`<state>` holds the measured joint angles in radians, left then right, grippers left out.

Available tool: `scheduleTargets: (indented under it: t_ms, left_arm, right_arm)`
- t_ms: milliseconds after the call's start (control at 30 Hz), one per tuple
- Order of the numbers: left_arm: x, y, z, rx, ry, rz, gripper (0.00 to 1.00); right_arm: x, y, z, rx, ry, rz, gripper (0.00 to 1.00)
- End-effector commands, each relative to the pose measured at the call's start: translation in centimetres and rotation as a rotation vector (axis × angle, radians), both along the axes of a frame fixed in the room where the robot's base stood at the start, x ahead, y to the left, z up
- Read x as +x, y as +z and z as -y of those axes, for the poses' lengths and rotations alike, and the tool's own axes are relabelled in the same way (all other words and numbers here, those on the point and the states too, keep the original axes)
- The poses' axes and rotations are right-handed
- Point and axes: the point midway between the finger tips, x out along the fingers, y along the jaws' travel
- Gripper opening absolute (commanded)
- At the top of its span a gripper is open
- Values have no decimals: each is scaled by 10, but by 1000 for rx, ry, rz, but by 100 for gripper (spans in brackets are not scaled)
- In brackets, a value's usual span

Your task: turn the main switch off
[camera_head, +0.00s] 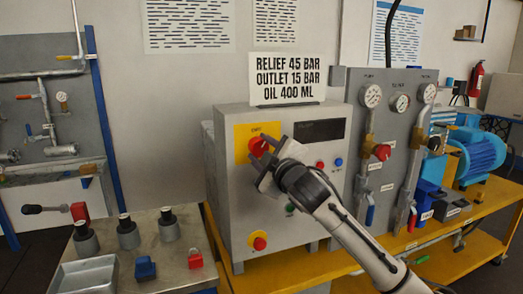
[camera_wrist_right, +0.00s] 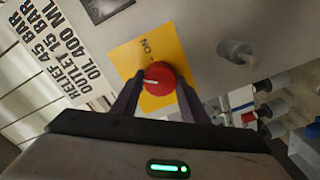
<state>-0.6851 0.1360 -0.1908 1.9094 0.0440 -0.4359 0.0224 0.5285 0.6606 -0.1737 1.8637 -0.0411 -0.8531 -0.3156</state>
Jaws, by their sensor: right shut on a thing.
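The main switch is a round red knob (camera_head: 257,146) on a yellow plate (camera_head: 242,133) at the upper left of a grey cabinet's front. My right gripper (camera_head: 261,151) is at the knob, with its fingers on either side, shut on it. In the right wrist view the red knob (camera_wrist_right: 160,77) sits between the two dark fingertips (camera_wrist_right: 161,92). A white mark on the knob points left in that view, while the "ON" lettering is above the knob on the yellow plate (camera_wrist_right: 130,55). My left gripper is not in view.
The grey cabinet (camera_head: 230,200) carries a dark display, small buttons and a lower red button on yellow (camera_head: 259,242). A sign (camera_head: 288,78) stands on top. A gauge panel (camera_head: 400,120) with valves is at right. A metal bench (camera_head: 170,270) with small parts is at left.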

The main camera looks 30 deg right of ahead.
Motion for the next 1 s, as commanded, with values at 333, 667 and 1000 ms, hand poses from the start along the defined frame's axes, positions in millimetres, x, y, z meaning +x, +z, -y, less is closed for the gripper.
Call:
scheduleTargets:
  t_ms: [333, 667, 1000]
  left_arm:
    - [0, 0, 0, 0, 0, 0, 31]
    - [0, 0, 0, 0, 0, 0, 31]
    - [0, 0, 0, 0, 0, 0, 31]
  right_arm:
    - [0, 0, -1, -305, 1, -73, 18]
    - [0, -1, -1, -498, 2, -119, 18]
    - [0, -2, -1, -571, 2, -137, 18]
